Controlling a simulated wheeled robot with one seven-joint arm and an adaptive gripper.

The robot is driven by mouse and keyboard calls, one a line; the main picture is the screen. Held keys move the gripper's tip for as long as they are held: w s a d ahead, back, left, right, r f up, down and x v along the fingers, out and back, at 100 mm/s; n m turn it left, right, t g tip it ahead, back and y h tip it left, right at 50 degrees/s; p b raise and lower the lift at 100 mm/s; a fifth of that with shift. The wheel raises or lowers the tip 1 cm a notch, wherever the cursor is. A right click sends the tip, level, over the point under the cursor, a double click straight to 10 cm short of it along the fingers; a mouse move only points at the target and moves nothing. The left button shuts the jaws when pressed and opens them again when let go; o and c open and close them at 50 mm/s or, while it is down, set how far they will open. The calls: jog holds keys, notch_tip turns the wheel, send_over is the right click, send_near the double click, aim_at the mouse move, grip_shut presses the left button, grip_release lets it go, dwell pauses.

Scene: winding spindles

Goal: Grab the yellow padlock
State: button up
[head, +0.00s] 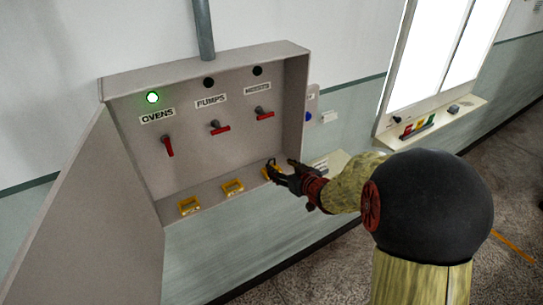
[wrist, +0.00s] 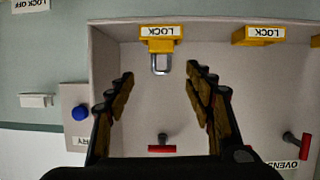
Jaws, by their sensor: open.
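Three yellow padlocks sit along the bottom ledge of the grey box in the head view: left (head: 189,206), middle (head: 232,187) and right (head: 268,173). My gripper (head: 276,170) is at the right one and partly hides it. In the wrist view, which looks upside down, my gripper (wrist: 160,73) is open, with its fingers apart. The nearest padlock (wrist: 160,43), marked LOCK, lies just past the fingertips, roughly centred between them. Its metal shackle (wrist: 160,65) points toward the gap. Nothing is held. Another padlock (wrist: 262,36) is to its right.
The grey box (head: 205,122) has red levers (head: 219,128) above the ledge and a lit green lamp (head: 152,97). Its right side wall (head: 295,105) is close to my gripper. The open door (head: 95,215) is at the left. A blue button (wrist: 80,114) is outside the box.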

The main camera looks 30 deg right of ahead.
aim_at(272, 163)
jog(key=shift+y, duration=0.3)
jog(key=x, duration=0.7)
jog(key=shift+w+f, duration=0.3)
jog(key=shift+d, duration=0.1)
jog(key=shift+c, duration=0.7)
jog(key=c, duration=1.1)
jog(key=shift+c, duration=0.7)
